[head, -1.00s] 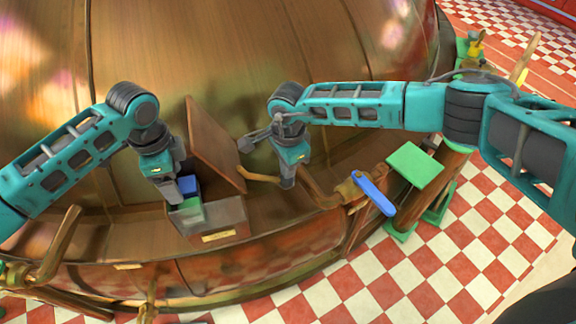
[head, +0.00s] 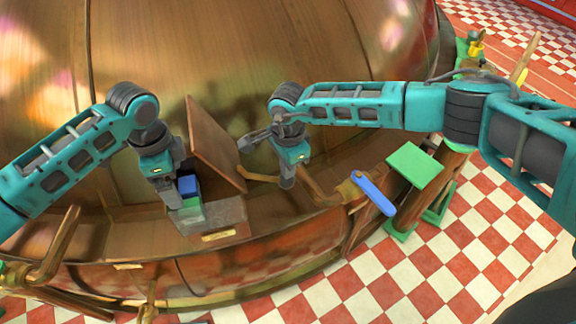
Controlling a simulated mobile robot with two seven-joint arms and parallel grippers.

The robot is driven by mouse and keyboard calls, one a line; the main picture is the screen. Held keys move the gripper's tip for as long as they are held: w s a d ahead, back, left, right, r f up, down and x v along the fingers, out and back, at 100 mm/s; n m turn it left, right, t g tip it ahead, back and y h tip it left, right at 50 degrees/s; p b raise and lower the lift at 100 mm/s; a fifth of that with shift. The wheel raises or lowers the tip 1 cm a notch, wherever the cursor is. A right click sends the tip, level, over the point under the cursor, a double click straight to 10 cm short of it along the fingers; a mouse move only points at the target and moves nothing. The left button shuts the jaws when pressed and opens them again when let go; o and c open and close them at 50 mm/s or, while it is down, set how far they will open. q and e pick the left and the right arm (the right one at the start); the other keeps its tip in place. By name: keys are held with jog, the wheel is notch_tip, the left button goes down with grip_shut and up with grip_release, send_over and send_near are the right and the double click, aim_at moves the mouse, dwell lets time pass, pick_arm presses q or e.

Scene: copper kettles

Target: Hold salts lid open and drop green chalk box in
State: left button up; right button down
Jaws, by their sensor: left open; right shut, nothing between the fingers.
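The salts box (head: 232,212) is a grey open-topped box with a brass label, set at the kettle's rim. Its brown lid (head: 212,150) stands raised and tilted behind it. A green box (head: 193,211) is at the left part of the salts box's opening, with a blue block (head: 188,186) just above it in the picture. How deep the green box sits is unclear. My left gripper (head: 172,195) is open beside the left of these two. My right gripper (head: 287,182) is shut and empty, right of the lid, by the end of a brown rod (head: 258,178).
A blue handle (head: 374,194) and a green plate (head: 415,165) are to the right, by the kettle's rim. A wooden lever (head: 56,245) stands at lower left. The big copper kettle (head: 240,50) fills the back. Red-and-white checkered floor (head: 440,270) lies at lower right.

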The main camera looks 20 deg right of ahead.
pick_arm(q)
jog(key=shift+o, duration=0.2)
jog(key=s+r, duration=0.3)
jog(key=s, duration=1.7)
jog(key=shift+d, duration=0.15)
pick_arm(e)
jog(key=shift+r, duration=0.1)
jog(key=shift+r, duration=1.3)
pick_arm(q)
jog(key=shift+f, duration=0.15)
pick_arm(e)
notch_tip(320, 180, up, 13)
jog(key=shift+r, duration=0.15)
